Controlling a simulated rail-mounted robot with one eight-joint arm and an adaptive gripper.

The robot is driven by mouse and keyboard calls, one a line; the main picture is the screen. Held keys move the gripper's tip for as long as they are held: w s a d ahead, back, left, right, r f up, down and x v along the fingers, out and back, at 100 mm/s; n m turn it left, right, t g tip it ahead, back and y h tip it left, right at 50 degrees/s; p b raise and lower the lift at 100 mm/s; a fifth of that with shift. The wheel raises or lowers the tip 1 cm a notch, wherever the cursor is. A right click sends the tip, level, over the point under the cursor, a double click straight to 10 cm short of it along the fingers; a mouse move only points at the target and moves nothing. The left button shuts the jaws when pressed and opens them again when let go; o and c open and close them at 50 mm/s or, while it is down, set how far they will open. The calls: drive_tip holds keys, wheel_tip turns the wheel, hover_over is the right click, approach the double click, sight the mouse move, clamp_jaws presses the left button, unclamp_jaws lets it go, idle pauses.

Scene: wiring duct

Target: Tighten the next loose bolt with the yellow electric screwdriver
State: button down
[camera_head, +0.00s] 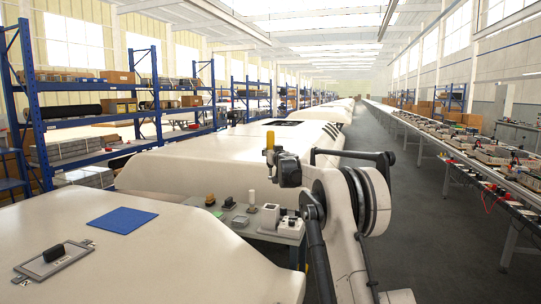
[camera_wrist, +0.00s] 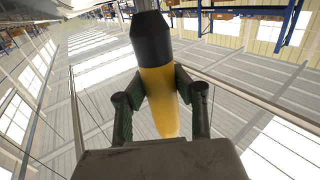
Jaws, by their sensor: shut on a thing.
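The yellow electric screwdriver (camera_wrist: 157,90) is in my gripper (camera_wrist: 158,84), with the dark fingers closed on both sides of its yellow body. Its black end (camera_wrist: 151,38) points away from the palm in the wrist view. In the head view a short yellow part of the screwdriver (camera_head: 270,137) stands upright above my gripper (camera_head: 272,157), which is raised in the air over the white duct. The gripper's fingers are hard to make out there. I cannot make out any bolts in either view.
A small grey table (camera_head: 275,236) with several small items stands beside the large white duct (camera_head: 150,260). A blue mat (camera_head: 122,220) and a grey plate with a black handle (camera_head: 55,257) lie on the duct. Blue shelves (camera_head: 90,112) stand left, and a long workbench (camera_head: 470,165) right. The aisle floor is clear.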

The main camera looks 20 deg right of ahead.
sight(272, 138)
drive_tip(key=shift+r+p, duration=1.65)
drive_tip(key=shift+r, duration=1.4)
